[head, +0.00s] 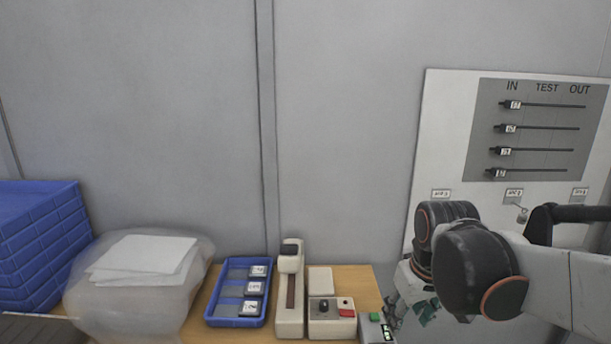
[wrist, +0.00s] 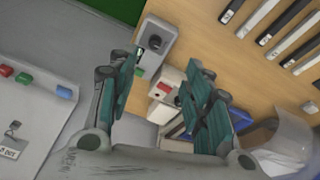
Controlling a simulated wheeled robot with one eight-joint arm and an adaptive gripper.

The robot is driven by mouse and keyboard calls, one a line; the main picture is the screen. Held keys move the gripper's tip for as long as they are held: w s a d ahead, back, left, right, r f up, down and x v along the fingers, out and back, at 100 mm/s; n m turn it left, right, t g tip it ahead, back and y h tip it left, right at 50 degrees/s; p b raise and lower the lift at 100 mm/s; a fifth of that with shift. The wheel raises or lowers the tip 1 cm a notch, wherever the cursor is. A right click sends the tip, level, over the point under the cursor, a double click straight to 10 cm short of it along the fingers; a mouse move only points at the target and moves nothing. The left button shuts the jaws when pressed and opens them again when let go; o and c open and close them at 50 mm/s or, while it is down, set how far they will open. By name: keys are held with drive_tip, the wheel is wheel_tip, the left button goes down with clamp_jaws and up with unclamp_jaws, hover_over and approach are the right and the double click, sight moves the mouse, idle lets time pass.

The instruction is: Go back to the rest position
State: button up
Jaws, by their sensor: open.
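My gripper (wrist: 165,100) is open, with green-padded fingers spread apart and nothing visible between them. In the head view my gripper (head: 424,308) shows only partly, low beside the right end of the wooden table, with my arm bent behind it at the right. A beige device with a dark knob and a red button (head: 332,318) stands on the table to the left of the gripper.
A blue tray (head: 210,306) holds three labelled blocks, beside a tall beige device (head: 290,300). A bag with white sheets (head: 150,255) and stacked blue crates (head: 40,240) stand left. A wall board (head: 450,120) with sliders is behind my arm. Several bars (wrist: 290,38) lie on wood.

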drive_tip(key=s+r+m+t, duration=0.1)
drive_tip(key=s+t, duration=0.3)
drive_tip(key=s, duration=0.7)
drive_tip(key=shift+s+m, duration=0.4)
drive_tip(key=shift+m, duration=0.5)
